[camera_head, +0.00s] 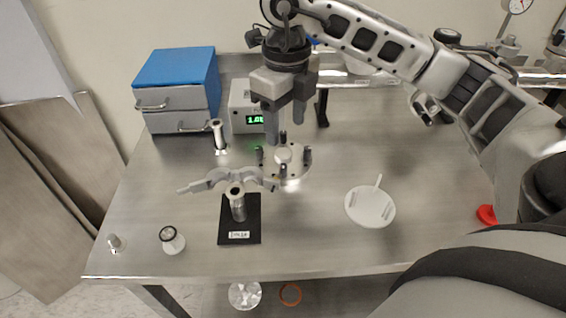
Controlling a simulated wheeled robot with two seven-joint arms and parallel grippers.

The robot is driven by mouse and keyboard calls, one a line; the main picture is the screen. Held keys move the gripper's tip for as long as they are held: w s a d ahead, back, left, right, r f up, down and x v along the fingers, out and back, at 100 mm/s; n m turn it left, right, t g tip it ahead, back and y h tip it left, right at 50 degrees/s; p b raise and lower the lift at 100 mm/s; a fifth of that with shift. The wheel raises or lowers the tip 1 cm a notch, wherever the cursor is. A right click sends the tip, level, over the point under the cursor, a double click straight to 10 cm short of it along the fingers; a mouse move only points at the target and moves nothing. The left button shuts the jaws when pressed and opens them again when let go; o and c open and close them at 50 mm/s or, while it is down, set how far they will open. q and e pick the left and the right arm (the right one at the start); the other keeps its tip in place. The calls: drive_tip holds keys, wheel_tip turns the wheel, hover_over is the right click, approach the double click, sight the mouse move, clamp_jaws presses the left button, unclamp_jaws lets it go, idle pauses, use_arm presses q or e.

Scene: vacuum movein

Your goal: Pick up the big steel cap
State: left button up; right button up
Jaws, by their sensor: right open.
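My right gripper (285,131) hangs pointing down over the middle of the table, its two fingers apart and nothing seen between them. I cannot tell for sure which thing is the big steel cap. A short round steel piece with a dark ring on top (172,240) stands at the front left of the table. A smaller steel piece (115,243) stands left of it. My left gripper is not in view.
A steel tube (237,206) with a grey clamp stands on a black labelled mat (240,228). Another steel tube (218,137) stands behind. A blue-topped drawer box (178,68) and a display unit (240,108) are at the back.

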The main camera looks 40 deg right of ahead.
sight(283, 152)
drive_tip(key=shift+w+f, duration=0.25)
drive_tip(key=shift+f, duration=1.5)
drive_tip(key=shift+w+f, duration=0.2)
drive_tip(key=shift+f, duration=1.55)
drive_tip(key=c, duration=1.2)
drive_tip(key=shift+o, duration=0.2)
drive_tip(key=shift+w+r, duration=0.1)
drive_tip(key=shift+r, duration=0.1)
